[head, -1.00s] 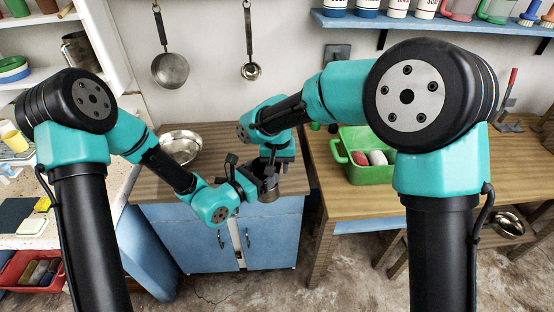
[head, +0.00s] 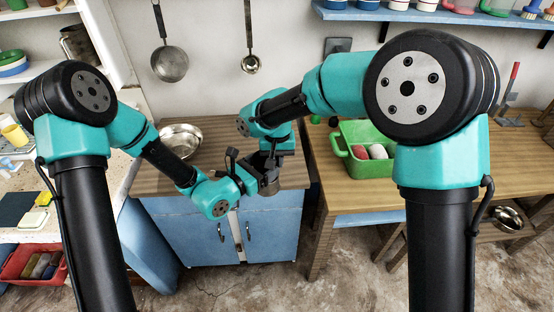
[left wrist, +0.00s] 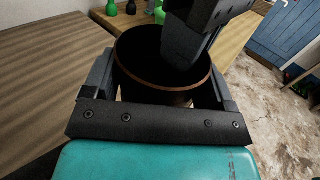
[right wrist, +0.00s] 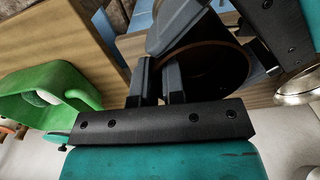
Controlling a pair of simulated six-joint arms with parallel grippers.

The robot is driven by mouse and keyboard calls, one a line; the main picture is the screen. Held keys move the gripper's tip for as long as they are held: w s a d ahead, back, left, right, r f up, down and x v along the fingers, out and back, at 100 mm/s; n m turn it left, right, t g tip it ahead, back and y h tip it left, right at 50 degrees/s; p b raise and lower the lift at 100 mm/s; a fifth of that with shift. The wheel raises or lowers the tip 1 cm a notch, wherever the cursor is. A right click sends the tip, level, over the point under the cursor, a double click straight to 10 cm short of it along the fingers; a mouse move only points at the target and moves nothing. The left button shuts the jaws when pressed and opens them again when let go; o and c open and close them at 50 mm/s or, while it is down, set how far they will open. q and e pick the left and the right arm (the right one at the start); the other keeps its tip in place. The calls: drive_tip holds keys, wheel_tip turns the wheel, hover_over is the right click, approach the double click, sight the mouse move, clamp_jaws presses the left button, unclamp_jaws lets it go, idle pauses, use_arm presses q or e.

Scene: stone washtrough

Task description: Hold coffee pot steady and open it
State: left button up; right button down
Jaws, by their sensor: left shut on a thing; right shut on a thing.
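The coffee pot (left wrist: 158,90) is a dark round vessel with a copper-brown rim. In the head view it (head: 268,189) is small, near the front of the wooden counter, mostly hidden by my grippers. My left gripper (head: 252,184) is shut around its body, one finger on each side in the left wrist view.
A metal bowl (head: 180,142) stands on the counter (head: 215,135), left of my grippers. A green tub (head: 365,165) with red and white items sits on the right-hand table. A pan (head: 170,63) and a ladle (head: 250,64) hang on the wall.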

drive_tip(key=n, duration=0.2)
drive_tip(key=w+n, duration=0.1)
drive_tip(key=shift+w+a+n, duration=0.1)
drive_tip(key=shift+w+n, duration=0.05)
drive_tip(key=shift+n, duration=0.25)
drive_tip(key=shift+a+r, duration=0.1)
idle(0.7)
drive_tip(key=c, duration=1.2)
unclamp_jaws()
drive_tip(key=shift+o, duration=0.2)
drive_tip(key=shift+r, duration=2.15)
drive_tip(key=shift+r, duration=0.1)
